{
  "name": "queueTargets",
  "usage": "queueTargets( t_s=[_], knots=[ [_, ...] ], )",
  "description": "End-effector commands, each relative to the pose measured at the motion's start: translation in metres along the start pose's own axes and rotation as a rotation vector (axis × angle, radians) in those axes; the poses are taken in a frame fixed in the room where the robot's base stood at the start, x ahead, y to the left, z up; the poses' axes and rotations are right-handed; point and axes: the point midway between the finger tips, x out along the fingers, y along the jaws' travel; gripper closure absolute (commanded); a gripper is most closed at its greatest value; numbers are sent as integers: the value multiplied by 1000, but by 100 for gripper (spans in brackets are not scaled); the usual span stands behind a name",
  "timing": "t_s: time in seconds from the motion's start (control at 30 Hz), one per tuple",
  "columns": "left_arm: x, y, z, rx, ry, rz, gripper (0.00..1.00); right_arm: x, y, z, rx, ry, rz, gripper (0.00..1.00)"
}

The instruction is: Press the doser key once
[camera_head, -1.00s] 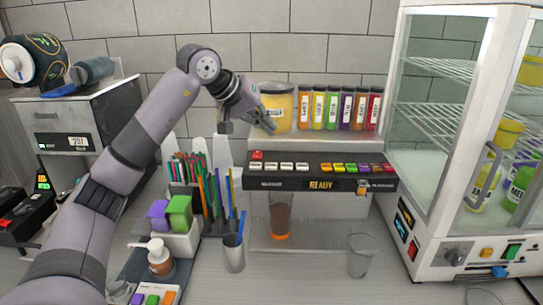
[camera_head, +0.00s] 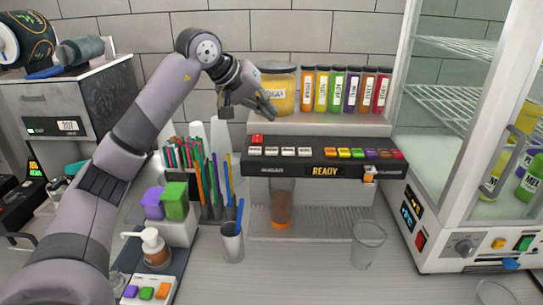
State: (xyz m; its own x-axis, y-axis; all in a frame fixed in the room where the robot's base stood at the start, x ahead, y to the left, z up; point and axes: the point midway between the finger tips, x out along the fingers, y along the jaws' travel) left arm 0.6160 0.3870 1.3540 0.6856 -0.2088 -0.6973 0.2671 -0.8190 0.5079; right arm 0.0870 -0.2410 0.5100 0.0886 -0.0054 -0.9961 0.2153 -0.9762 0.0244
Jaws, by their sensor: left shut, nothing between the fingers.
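The doser (camera_head: 262,170) is a dark panel with rows of keys under a light shelf. It has a red key (camera_head: 257,139) at upper left, several white keys (camera_head: 288,151) and several coloured keys (camera_head: 357,153) at right. Its display reads READY. A cup with brown contents (camera_head: 281,208) stands under it. My left gripper (camera_head: 268,108) is shut and empty, above the panel's left part, in front of the sugar jar (camera_head: 279,90). It is apart from the keys. My right gripper is not in view.
Several coloured jars (camera_head: 345,90) line the shelf. A glass cabinet (camera_head: 465,130) stands at right. A clear cup (camera_head: 367,243) stands in front of the doser.

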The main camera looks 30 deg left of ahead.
Motion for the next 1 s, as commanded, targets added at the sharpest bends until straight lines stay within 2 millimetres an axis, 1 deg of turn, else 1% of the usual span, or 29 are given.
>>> queueTargets(
  t_s=[0.03,0.1,0.27,0.4,0.5,1.0],
  knots=[
    [10,-7,7,1,-1,0,100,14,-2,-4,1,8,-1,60],
    [17,-12,13,1,-1,0,100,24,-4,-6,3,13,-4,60],
    [33,-24,25,1,-1,0,100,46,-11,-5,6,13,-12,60],
    [42,-31,31,1,-1,-1,100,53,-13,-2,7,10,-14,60],
    [45,-33,33,1,-1,0,100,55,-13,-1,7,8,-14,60],
    [45,-33,33,0,-1,0,100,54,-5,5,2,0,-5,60]
  ],
)
